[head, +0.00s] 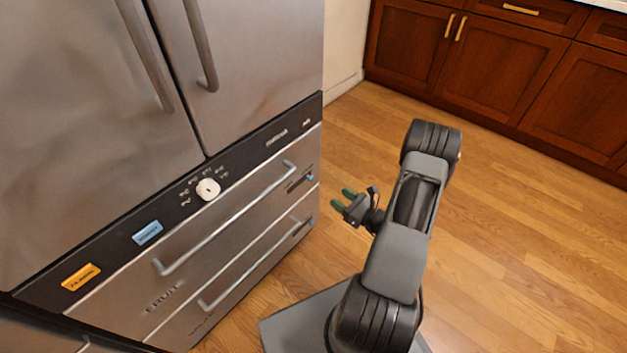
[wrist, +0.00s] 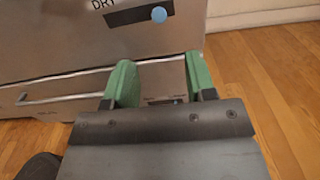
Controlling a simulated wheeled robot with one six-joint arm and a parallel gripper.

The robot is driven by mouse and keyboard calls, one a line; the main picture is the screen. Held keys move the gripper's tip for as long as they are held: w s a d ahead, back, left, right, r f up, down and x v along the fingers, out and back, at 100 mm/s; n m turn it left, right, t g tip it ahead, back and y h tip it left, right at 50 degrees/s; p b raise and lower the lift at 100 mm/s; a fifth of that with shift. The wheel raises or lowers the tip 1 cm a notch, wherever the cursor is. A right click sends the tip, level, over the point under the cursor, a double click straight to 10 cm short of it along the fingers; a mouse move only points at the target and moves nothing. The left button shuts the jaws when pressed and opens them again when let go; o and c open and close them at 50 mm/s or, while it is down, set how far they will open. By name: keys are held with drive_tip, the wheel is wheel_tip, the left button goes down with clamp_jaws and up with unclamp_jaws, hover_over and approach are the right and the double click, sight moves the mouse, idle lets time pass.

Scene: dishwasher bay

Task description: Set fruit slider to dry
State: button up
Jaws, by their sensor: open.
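The fruit drawer (head: 215,240), marked FRUIT, is the upper drawer of the steel refrigerator. Its slider is a dark track at the drawer's upper right with a round blue knob (head: 309,177). In the wrist view the blue knob (wrist: 159,14) is at the right end of the track (wrist: 125,18). The word DRY shows above the track's left part, partly cut by the frame. My gripper (head: 342,198) has green fingers, is open and empty, and is apart from the drawer front. In the wrist view my gripper (wrist: 160,66) is below the knob.
A lower drawer (head: 240,285) has a bar handle (head: 255,262); a second dark track (wrist: 165,100) shows between my fingers. A white dial (head: 208,189), a blue label (head: 147,232) and an orange label (head: 81,277) are on the dark panel. Wooden floor (head: 520,240) is clear at right.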

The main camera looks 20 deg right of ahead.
sight(312, 179)
drive_tip(key=b+x, duration=0.2)
drive_tip(key=x, duration=1)
drive_tip(key=shift+w+a+b, duration=0.1)
drive_tip(key=shift+a+b, duration=0.05)
drive_tip(key=shift+b, duration=0.15)
clamp_jaws()
